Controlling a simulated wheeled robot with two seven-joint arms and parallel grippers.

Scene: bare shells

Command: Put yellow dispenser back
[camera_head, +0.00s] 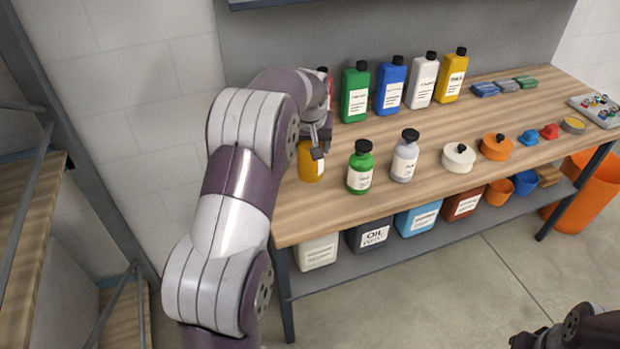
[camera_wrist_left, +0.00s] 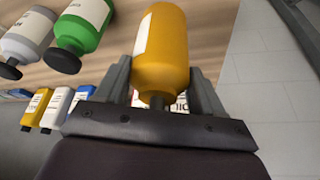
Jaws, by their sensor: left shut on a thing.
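The yellow dispenser (camera_head: 310,165) is a small round bottle at the left end of the wooden workbench, left of the green dispenser. In the left wrist view the yellow dispenser (camera_wrist_left: 162,50) lies between the two fingers of my left gripper (camera_wrist_left: 165,90). In the head view my left gripper (camera_head: 316,140) is shut on its upper part from above. Its cap is mostly hidden there by the gripper. Whether its base touches the bench top, I cannot tell. My right gripper (camera_head: 540,338) shows only partly at the bottom right, away from the bench.
A green dispenser (camera_head: 360,168) and a grey dispenser (camera_head: 404,158) stand to the right on the workbench (camera_head: 420,205). Several square bottles, such as the green bottle (camera_head: 354,95), stand in a row behind. A white pot (camera_head: 458,157) and an orange pot (camera_head: 495,146) sit further right.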

